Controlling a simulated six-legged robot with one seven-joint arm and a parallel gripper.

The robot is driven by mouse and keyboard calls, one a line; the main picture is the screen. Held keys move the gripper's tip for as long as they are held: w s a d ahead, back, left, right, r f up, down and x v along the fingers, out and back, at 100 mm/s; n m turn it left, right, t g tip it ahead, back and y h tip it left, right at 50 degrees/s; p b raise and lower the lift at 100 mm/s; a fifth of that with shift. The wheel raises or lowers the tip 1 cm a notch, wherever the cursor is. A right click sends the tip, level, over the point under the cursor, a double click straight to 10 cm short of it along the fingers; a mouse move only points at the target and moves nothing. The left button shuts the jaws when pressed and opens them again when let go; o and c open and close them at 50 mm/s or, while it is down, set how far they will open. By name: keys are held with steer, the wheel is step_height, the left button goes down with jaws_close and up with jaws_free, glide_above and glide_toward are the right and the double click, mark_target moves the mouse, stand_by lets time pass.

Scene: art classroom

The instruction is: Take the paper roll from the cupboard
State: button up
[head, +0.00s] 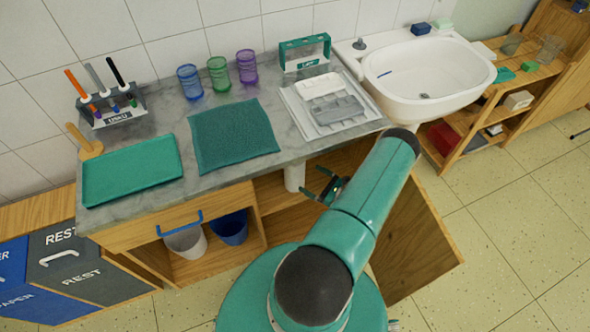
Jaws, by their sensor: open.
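The white paper roll (294,178) stands upright in the open wooden cupboard (278,215) under the counter. Its top is partly hidden by the counter's front edge. My gripper (314,181) is open and empty, just to the right of the roll. Its jaws point left towards the roll, with a small gap visible between them. The cupboard door (415,245) stands open on the right, partly behind my arm. My arm hides part of the cupboard's inside.
The counter (275,92) above holds a green tray (132,170), a teal cloth (232,135), three cups, a pen holder and palettes. A sink (425,75) is at the right. A drawer (145,232) and bins (75,268) are at the left. The right floor is clear.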

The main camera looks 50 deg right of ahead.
mark_target(302, 174)
steer(key=w, duration=0.4)
steer(key=shift+w+a, duration=0.15)
steer(key=shift+w, duration=0.25)
steer(key=w, duration=0.4)
steer(key=shift+w, duration=0.15)
steer(key=c, duration=1.1)
